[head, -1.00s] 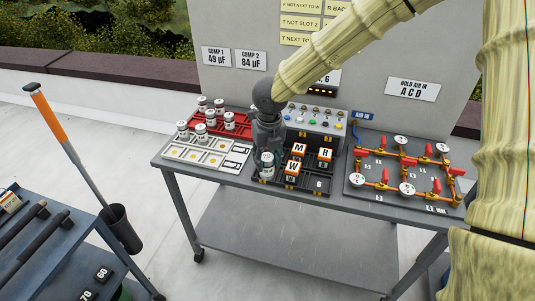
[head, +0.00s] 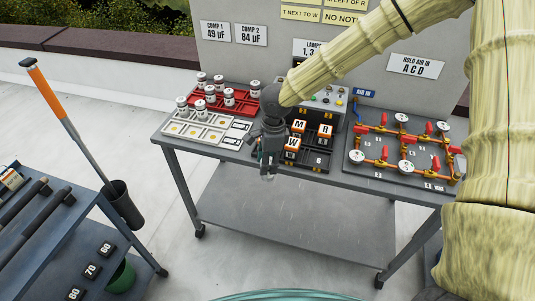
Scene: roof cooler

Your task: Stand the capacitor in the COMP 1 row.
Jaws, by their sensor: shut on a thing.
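My gripper (head: 267,170) points down at the table's front edge, left of the letter-block tray. It is shut on a small white capacitor (head: 262,179), mostly hidden by the fingers. The white board (head: 190,141) with gold round spots lies left of my gripper, apart from it. A wall sign reads COMP 1 49 µF (head: 215,33), beside COMP 2 84 µF (head: 250,34).
A dark tray (head: 319,162) with lettered orange blocks lies right of my gripper. A panel of red-handled valves and gauges (head: 401,158) fills the table's right end. A blue cart (head: 75,245) stands at lower left, near a dark bin (head: 124,205) with an orange-handled tool.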

